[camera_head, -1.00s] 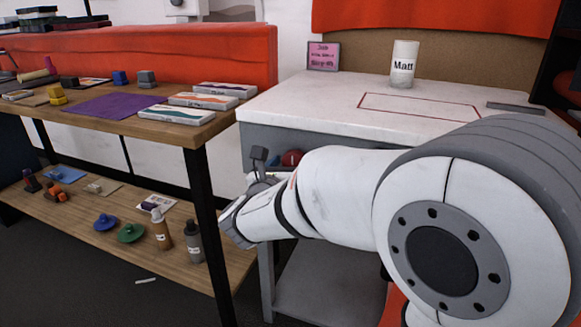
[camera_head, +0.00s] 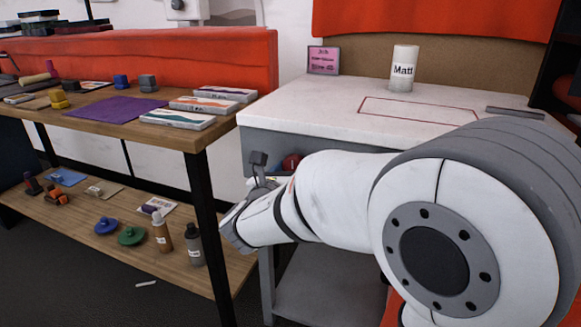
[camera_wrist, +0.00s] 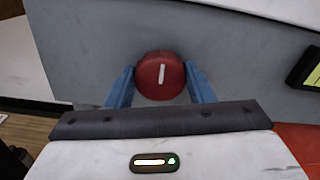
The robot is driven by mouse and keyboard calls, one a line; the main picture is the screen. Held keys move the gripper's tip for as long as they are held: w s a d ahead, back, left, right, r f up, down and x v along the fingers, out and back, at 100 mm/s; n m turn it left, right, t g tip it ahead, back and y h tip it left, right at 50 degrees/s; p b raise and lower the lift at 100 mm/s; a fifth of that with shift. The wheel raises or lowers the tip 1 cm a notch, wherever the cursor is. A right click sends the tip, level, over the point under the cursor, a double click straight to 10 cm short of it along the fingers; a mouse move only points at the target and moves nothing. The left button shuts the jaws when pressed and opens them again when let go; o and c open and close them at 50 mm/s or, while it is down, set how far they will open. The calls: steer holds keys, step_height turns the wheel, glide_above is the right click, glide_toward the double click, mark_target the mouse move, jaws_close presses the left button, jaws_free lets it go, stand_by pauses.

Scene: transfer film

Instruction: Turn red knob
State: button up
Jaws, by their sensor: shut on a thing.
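The red knob (camera_wrist: 160,84) is round with a white line on its face, on the grey front of the white-topped bench (camera_head: 330,98). In the wrist view the white line stands nearly upright, leaning slightly right at the top. My gripper (camera_wrist: 160,83) has its two blue fingers on the left and right sides of the knob, shut on it.
A dark panel with a yellow-green display (camera_wrist: 312,70) sits right of the knob. A wooden table (camera_head: 130,122) with boxes stands to the left, bottles on its lower shelf. A white "Matt" can (camera_head: 402,70) stands on the bench top.

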steer(key=n+p, duration=0.1)
steer(key=p, duration=0.2)
steer(key=shift+r+n, duration=0.3)
steer(key=shift+n, duration=0.1)
steer(key=n+p, duration=0.4)
steer(key=p, duration=0.3)
steer(key=shift+a+p, duration=0.1)
steer(key=shift+p, duration=0.2)
steer(key=n+p, duration=0.3)
steer(key=p, duration=0.2)
steer(key=shift+f+n, duration=0.15)
steer(key=shift+n, duration=0.15)
steer(key=n+p, duration=0.2)
steer(key=p, duration=0.1)
steer(key=shift+f, duration=0.35)
steer(key=o, duration=1)
steer(key=p+v, duration=0.1)
steer(key=v, duration=0.6)
steer(key=shift+s+a, duration=0.2)
steer(key=shift+s, duration=0.1)
